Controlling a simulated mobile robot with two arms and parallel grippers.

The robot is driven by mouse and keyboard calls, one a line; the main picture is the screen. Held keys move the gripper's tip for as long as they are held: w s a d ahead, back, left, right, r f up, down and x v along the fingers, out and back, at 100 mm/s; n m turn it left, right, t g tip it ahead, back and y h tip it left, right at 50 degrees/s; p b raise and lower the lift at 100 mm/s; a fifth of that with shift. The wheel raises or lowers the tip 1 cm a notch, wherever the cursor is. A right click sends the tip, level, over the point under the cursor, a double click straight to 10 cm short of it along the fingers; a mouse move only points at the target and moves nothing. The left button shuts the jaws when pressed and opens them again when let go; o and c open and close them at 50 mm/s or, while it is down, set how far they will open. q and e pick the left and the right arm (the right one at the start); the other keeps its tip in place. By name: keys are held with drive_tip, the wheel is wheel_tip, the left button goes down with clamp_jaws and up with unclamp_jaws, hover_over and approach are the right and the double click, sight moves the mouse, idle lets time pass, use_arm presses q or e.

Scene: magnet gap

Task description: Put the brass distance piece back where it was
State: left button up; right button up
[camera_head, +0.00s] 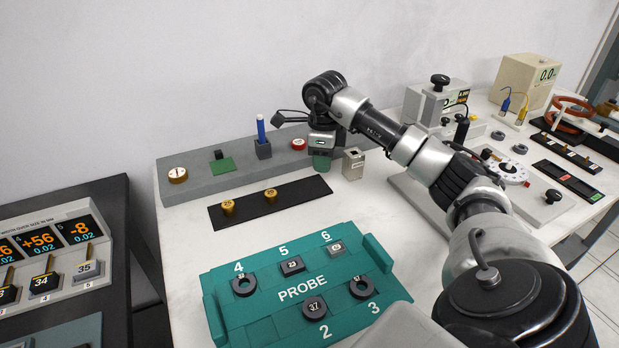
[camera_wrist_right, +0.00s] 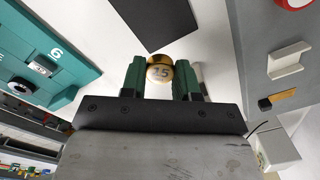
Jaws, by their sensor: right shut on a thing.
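My right gripper (camera_head: 321,163) hangs above the table, just right of the black strip's right end and in front of the grey ledge. In the wrist view its green fingers (camera_wrist_right: 160,80) are shut on a round brass distance piece (camera_wrist_right: 160,73), whose pale face bears a number that looks like 15 or 25. The fingers hide this piece in the head view. Two other brass pieces, a left one (camera_head: 228,207) and a right one (camera_head: 270,195), stand on the black strip (camera_head: 303,189). The strip's right part is bare. My left gripper is not in view.
The grey ledge (camera_head: 205,188) carries a brass-rimmed disc (camera_head: 178,175), a blue pin in a block (camera_head: 263,140) and a red-rimmed disc (camera_head: 298,144). A small metal block (camera_head: 353,163) stands close right of my gripper. The green PROBE tray (camera_head: 262,318) lies in front.

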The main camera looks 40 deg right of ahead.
sight(310, 187)
drive_tip(key=shift+w+a+f, duration=0.95)
drive_tip(key=shift+w+a, duration=0.1)
drive_tip(key=shift+a, duration=0.1)
wheel_tip(310, 187, down, 4)
drive_tip(key=shift+r, duration=0.1)
drive_tip(key=o, duration=1)
drive_tip(key=shift+f, duration=0.2)
